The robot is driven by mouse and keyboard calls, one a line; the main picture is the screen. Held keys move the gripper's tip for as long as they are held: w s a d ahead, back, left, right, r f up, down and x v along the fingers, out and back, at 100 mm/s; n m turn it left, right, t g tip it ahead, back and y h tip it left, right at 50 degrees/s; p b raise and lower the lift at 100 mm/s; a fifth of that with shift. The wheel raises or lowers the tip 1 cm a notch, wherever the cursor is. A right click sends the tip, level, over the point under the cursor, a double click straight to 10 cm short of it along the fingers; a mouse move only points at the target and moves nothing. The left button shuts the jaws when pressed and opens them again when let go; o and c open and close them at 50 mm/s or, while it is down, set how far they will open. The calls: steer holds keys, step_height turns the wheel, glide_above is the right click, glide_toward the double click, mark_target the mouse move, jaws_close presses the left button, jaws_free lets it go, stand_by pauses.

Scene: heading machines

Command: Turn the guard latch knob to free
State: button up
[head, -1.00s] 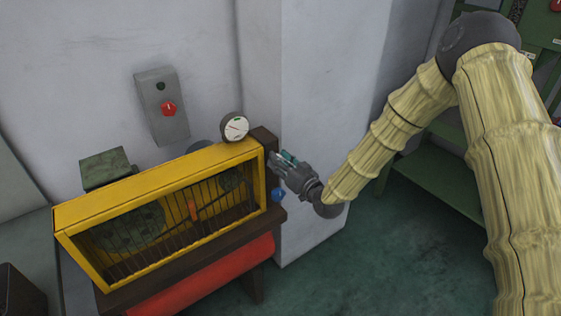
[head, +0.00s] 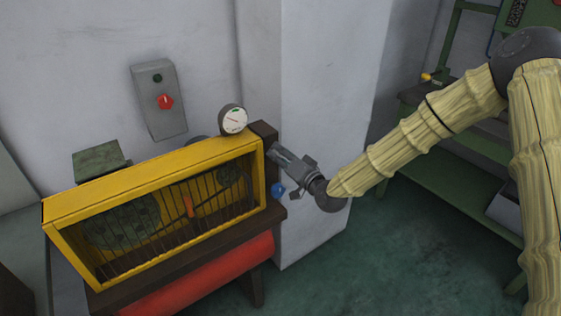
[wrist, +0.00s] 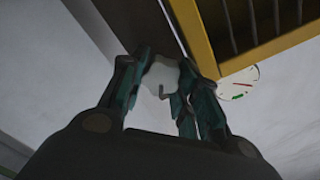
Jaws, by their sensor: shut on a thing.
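The guard is a yellow-framed cage (head: 150,172) with bars, standing on a dark bench. My gripper (head: 276,150) is at the dark post (head: 263,135) on the right end of the guard. In the wrist view, my gripper's teal fingers (wrist: 163,88) are closed around a pale, rounded knob (wrist: 162,76) with a dark mark on it, which I take for the guard latch knob. The knob sits at the dark post beside the yellow frame. In the head view my gripper hides the knob.
A blue ball-shaped knob (head: 278,190) is just below my gripper. A round dial gauge (head: 233,120) stands at the guard's top right corner. A grey box with a red knob (head: 165,102) is on the wall. Green shelving (head: 435,180) is at the right.

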steer(key=m+b, duration=0.1)
steer(key=m, duration=0.1)
steer(key=m+b, duration=0.4)
steer(key=shift+w+d+f+m, duration=0.1)
steer(key=shift+d+f+m, duration=0.05)
steer(key=shift+f+m, duration=0.2)
steer(key=m+b, duration=0.3)
steer(key=shift+m, duration=0.35)
steer(key=shift+r+m+b, duration=0.1)
steer(key=shift+m+b, duration=0.6)
steer(key=shift+b, duration=0.05)
steer(key=o, duration=1.1)
steer(key=v, duration=1.2)
